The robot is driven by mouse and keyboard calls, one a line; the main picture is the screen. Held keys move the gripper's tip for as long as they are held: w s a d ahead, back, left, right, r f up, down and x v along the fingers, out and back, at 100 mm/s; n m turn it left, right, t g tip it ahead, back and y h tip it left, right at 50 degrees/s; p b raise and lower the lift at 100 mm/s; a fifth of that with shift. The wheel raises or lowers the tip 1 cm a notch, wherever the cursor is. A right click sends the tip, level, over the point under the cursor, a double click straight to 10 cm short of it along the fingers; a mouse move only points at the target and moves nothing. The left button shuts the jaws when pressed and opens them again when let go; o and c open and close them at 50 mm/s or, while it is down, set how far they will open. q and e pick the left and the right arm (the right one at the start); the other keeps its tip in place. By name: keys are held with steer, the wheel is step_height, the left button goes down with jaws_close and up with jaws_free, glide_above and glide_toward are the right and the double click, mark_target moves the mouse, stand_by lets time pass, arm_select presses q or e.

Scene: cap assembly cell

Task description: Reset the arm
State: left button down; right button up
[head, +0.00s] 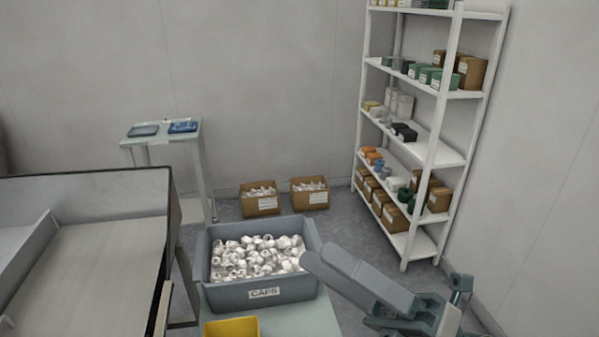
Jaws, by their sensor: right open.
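My right gripper (319,257) reaches in from the lower right. I cannot tell whether the tips touch the bin. The bin is full of white caps (258,258). My left gripper is not in view.
The bin stands on a pale table (318,320) with a yellow container (232,327) in front. A dark-rimmed worktable (105,255) is at left. A small stand (161,133), two cardboard boxes (262,205) and a white shelf rack (437,150) stand behind.

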steer(key=w+d+f+m+t+h, duration=0.3)
steer(key=w+d+m+t+h, duration=0.35)
steer(key=m, duration=0.45)
steer(key=w+d+f+m+t+h, duration=0.3)
steer(key=d+m+t+h, duration=0.2)
steer(key=m+t+h, duration=0.55)
steer(key=d+f+m+g+h, duration=0.4)
steer(key=f+m, duration=0.1)
steer(key=f, duration=0.5)
steer(key=d+f+m+g+h, duration=0.35)
steer(key=f+m, duration=0.25)
steer(key=f, duration=0.3)
steer(key=s+f+m+g+y, duration=0.2)
steer(key=s+f+m+g, duration=0.2)
steer(key=s+f+g, duration=1.5)
steer(key=s+f+t, duration=0.2)
steer(key=s+f, duration=0.1)
steer(key=f, duration=1.4)
steer(key=s+f+t, duration=0.2)
steer(key=s+f, duration=0.1)
steer(key=f, duration=1.4)
steer(key=s+d+f+g+b, duration=0.1)
steer(key=s+d+f, duration=0.1)
steer(key=s+f, duration=1.4)
steer(key=shift+s+d+f+n+h, duration=0.25)
steer(key=shift+s+f+n+h, duration=0.15)
steer(key=shift+s, duration=0.6)
steer(key=shift+c, duration=0.3)
